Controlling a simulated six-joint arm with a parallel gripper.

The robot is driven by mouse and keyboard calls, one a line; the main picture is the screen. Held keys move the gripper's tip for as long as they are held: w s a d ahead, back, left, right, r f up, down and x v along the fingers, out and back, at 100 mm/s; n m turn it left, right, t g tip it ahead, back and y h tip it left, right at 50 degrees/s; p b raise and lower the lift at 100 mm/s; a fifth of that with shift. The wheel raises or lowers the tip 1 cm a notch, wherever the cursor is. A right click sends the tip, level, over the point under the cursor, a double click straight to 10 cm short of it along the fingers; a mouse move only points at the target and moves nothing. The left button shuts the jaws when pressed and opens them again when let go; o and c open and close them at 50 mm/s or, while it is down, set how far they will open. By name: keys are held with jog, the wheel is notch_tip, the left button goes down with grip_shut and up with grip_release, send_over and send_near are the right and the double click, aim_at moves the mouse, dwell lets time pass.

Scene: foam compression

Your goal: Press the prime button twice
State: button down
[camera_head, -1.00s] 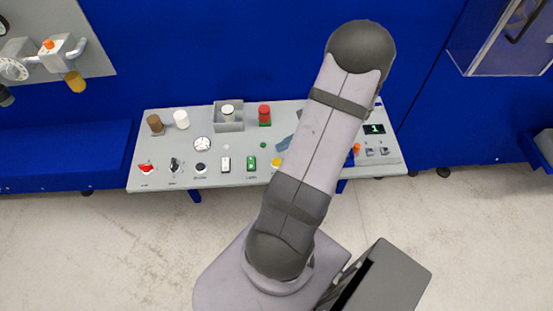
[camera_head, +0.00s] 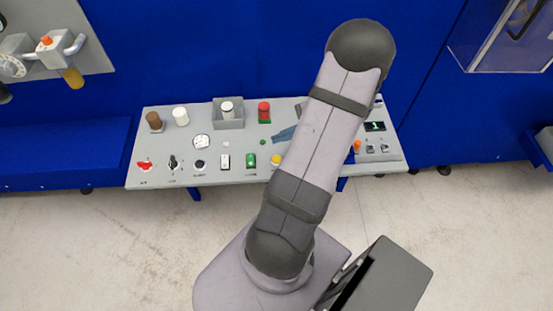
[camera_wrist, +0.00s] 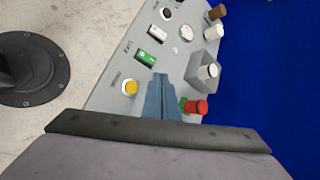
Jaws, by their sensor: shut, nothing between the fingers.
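The yellow button (camera_head: 276,160) sits at the front edge of the grey panel, partly beside my arm. It also shows in the wrist view (camera_wrist: 131,87), with a small label next to it that looks like the prime label. My gripper (camera_head: 277,137) is shut and empty over the panel, behind the yellow button in the head view. In the wrist view the blue-grey fingers (camera_wrist: 161,77) lie between the yellow button and a red cylinder, apart from the button in the picture. Their exact height above the panel cannot be told.
The grey panel (camera_head: 215,180) carries a green switch (camera_head: 250,160), a white switch (camera_head: 225,161), a red cylinder (camera_head: 264,110) on a green base, a grey box (camera_head: 228,124) with a white cylinder, and a small display (camera_head: 375,127). My arm hides the panel's right-middle part.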

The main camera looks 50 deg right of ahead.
aim_at(280, 159)
jog(key=shift+f+b, duration=2.75)
jog(key=shift+f, duration=1.05)
jog(key=shift+f, duration=0.15)
jog(key=shift+f+b, duration=0.3)
jog(key=shift+b, duration=0.15)
jog(key=shift+f+b, duration=0.4)
jog(key=shift+f, duration=0.05)
jog(key=shift+r, duration=0.15)
jog(key=shift+r+p, duration=0.65)
jog(key=shift+r, duration=0.1)
jog(key=shift+r, duration=0.15)
jog(key=shift+r+p, duration=1.9)
jog(key=shift+r, duration=0.5)
